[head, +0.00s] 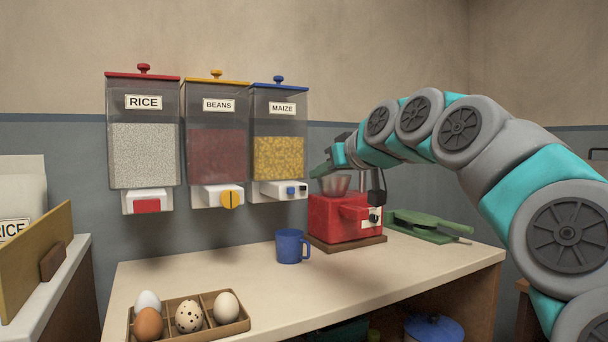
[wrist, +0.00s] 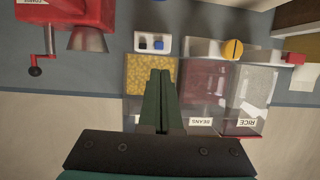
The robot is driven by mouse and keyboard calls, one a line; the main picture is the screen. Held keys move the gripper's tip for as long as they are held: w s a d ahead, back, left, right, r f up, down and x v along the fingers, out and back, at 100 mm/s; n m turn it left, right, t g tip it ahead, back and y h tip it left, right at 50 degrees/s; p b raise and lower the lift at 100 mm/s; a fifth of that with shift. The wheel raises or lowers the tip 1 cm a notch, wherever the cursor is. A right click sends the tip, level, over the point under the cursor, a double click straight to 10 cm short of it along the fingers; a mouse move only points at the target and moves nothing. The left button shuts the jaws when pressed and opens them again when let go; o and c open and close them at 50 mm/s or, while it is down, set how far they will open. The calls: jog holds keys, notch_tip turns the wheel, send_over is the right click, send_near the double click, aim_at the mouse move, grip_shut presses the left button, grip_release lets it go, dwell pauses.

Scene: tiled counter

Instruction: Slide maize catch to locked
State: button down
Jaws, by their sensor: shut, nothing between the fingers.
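The maize dispenser (head: 279,155) hangs on the wall, the right-hand one of three, with a blue lid and yellow kernels. Its white outlet block (head: 264,190) carries the small blue catch (head: 290,190), with a dark patch to the right of it. The wrist view is upside down; there the blue catch (wrist: 158,45) sits right of the dark patch. My gripper (head: 315,172) is to the right of the dispenser, apart from the catch. In the wrist view its green fingers (wrist: 162,72) are closed together and empty, overlapping the maize bin in the picture. Any lock marking is too small to read.
The red mill (head: 330,215) with a metal funnel stands below my gripper. A blue mug (head: 291,246), an egg tray (head: 213,327) and a green tool (head: 425,222) are on the counter. The beans (head: 217,150) and rice (head: 143,150) dispensers hang left of the maize.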

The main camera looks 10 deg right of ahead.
jog(key=shift+t, duration=0.5)
jog(key=d+r, duration=0.1)
jog(key=w+r, duration=0.1)
jog(key=w+d+r, duration=0.1)
jog(key=r, duration=0.1)
jog(key=shift+d, duration=0.3)
jog(key=p, duration=0.1)
send_over(303, 188)
jog(key=s, duration=0.2)
notch_tip(303, 188, down, 2)
jog(key=f, duration=0.4)
jog(key=shift+d+f, duration=0.3)
jog(key=shift+d, duration=0.1)
